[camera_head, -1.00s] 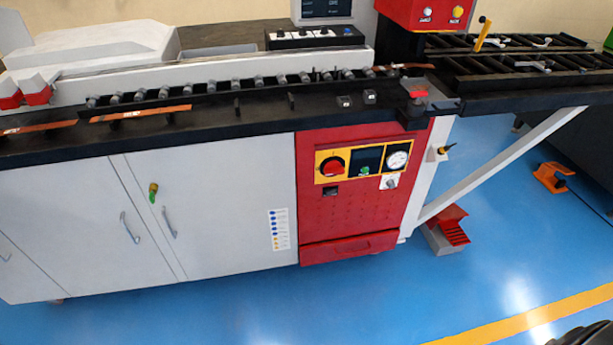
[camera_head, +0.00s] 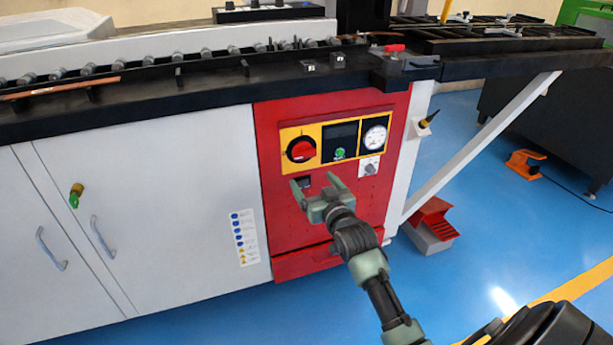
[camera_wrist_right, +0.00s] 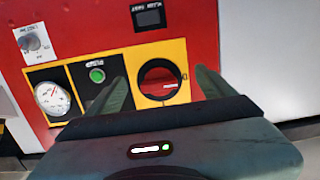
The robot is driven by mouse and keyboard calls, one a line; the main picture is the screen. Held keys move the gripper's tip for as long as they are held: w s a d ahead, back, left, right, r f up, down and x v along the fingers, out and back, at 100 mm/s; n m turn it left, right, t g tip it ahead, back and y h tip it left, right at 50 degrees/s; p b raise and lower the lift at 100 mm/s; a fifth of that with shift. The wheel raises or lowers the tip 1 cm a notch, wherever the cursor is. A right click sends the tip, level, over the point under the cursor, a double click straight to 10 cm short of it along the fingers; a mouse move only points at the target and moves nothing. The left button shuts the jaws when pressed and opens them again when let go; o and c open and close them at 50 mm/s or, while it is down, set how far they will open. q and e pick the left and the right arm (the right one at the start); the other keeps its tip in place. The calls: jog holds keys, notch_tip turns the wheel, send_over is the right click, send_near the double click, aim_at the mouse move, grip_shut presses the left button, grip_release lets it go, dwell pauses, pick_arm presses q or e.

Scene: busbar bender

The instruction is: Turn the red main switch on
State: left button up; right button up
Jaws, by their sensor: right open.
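The red main switch (camera_head: 301,150) is a round red knob in a black ring on the yellow plate of the red cabinet panel. My right gripper (camera_head: 313,182) is open and empty, just below the switch in the head view, with its fingers pointing towards the panel. In the right wrist view the switch (camera_wrist_right: 158,84) shows between the two spread fingers (camera_wrist_right: 160,78), partly dark inside its ring. The fingers do not appear to touch the knob. My left gripper is not in view.
Beside the switch are a green button (camera_head: 340,154), a round gauge (camera_head: 375,139) and a small grey selector knob (camera_head: 371,169). The black bench edge (camera_head: 180,106) runs above the panel. A white brace (camera_head: 480,150) slopes at the right.

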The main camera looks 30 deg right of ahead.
aim_at(306, 156)
jog(key=shift+t+h, duration=0.3)
jog(key=w+r, duration=0.1)
jog(key=w, duration=0.1)
jog(key=w+d+r+b, duration=0.1)
jog(key=w, duration=0.1)
jog(key=w+d+r, duration=0.1)
jog(key=w, duration=0.1)
jog(key=shift+r+b, duration=0.15)
jog(key=shift+b, duration=0.25)
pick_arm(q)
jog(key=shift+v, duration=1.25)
pick_arm(e)
jog(key=shift+x, duration=0.8)
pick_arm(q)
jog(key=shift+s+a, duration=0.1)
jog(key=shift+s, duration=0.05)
pick_arm(e)
jog(key=shift+s, duration=0.1)
jog(key=c, duration=1.4)
